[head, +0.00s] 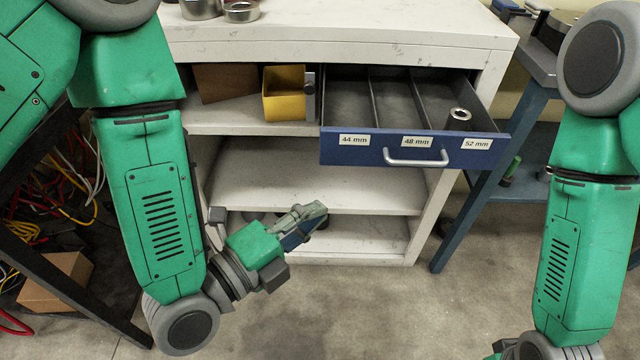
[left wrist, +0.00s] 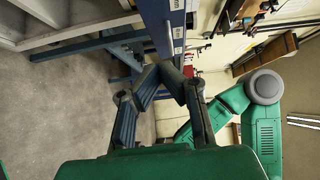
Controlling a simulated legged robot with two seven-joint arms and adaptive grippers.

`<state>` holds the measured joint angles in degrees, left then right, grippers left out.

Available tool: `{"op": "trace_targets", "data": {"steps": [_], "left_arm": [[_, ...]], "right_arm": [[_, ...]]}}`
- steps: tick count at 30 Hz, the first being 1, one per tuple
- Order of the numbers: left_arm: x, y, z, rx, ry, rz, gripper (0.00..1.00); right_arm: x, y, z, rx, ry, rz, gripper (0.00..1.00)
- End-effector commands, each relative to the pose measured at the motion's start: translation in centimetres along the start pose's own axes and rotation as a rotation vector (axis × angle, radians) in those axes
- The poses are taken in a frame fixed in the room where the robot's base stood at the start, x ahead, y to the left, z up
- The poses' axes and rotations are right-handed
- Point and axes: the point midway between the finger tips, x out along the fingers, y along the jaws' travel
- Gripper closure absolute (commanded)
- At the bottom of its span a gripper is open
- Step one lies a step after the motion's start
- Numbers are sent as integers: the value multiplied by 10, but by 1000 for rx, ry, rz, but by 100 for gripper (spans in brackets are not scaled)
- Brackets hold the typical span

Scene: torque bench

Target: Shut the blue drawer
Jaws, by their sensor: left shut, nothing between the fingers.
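The blue drawer (head: 350,154) is pulled out of the white bench at the upper right in the head view. Its front carries a grey bar handle (head: 415,158) and labels 44, 48 and 52 mm. A metal socket (head: 460,116) stands in the right compartment; the other two look empty. My left gripper (head: 318,222) is shut and empty, below and left of the drawer front, apart from it. In the left wrist view, the drawer front (left wrist: 162,22) shows just beyond my fingertips (left wrist: 160,68).
The white bench (head: 340,45) has a yellow box (head: 284,93) and a brown box (head: 225,82) on its upper shelf. Metal cups (head: 241,11) stand on top. A blue-legged table (head: 490,185) is at right. The floor before the drawer is clear.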

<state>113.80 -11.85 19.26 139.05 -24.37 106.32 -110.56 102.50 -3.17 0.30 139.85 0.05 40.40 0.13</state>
Motion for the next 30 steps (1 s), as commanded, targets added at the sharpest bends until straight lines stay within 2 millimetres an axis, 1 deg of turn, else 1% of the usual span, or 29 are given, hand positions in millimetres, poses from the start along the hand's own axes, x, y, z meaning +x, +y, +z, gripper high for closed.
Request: {"op": "trace_targets", "data": {"steps": [1, 5, 8, 19, 21, 24, 30], "left_arm": [[2, -2, -2, 20, 4, -20, 100], [10, -5, -1, 33, 4, -32, 100], [24, -6, 2, 29, 2, -35, 100], [101, -7, 2, 27, 1, -33, 100], [109, -8, 13, 27, -2, -32, 100], [117, -8, 21, 27, 1, -31, 100], [125, -9, 29, 27, 2, -29, 100]], "right_arm": [[2, 0, 0, 1, 0, 1, 55], [2, 1, 0, 2, 1, 1, 55], [3, 1, 0, 2, 1, 1, 55], [13, 0, 0, 1, 1, 1, 55], [15, 0, 0, 1, 1, 1, 55], [18, 0, 1, 1, 1, 1, 55], [19, 0, 1, 1, 1, 1, 55]]}}
